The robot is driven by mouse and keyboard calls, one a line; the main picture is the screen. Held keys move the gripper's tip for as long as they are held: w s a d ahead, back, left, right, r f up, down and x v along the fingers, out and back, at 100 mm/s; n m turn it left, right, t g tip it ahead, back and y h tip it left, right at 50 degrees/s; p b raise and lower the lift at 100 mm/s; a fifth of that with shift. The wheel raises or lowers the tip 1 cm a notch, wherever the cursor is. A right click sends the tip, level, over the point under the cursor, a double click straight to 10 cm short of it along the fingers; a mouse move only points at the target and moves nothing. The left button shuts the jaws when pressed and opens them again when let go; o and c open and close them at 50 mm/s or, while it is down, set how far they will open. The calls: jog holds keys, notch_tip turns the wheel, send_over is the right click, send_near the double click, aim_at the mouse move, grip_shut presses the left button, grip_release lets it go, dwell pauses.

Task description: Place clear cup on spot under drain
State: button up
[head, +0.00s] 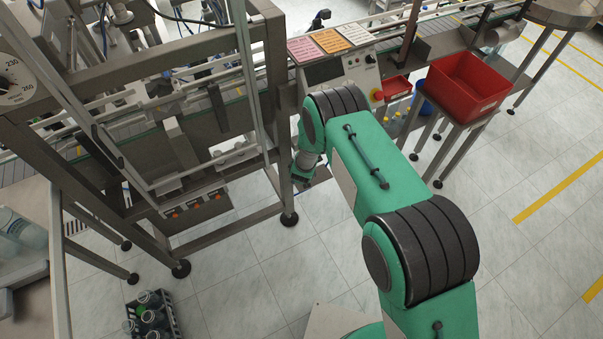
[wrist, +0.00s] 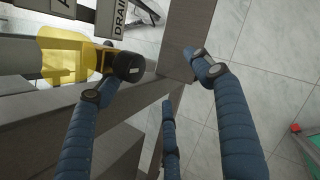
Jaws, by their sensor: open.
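No clear cup can be made out in either view. In the wrist view, my gripper (wrist: 155,68) has its blue fingers spread apart with nothing between them. A grey plate reading "DRAIN" (wrist: 118,18) hangs at the top. A yellow part (wrist: 68,55) lies left of the fingers, with a black cylindrical end (wrist: 128,66) close to the left fingertip; I cannot tell whether they touch. A grey metal beam (wrist: 188,45) runs behind the fingers. The spot under the drain cannot be made out.
The machine frame (head: 218,243) stands left of my arm. A red bin (head: 468,82) sits on a stand at the right. A black crate (head: 175,318) with bottles is on the floor, bottom left. Clear containers (head: 22,230) stand at the left edge. Tiled floor is open at the right.

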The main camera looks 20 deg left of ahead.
jog(key=shift+v, duration=2.5)
jog(key=shift+f, duration=0.1)
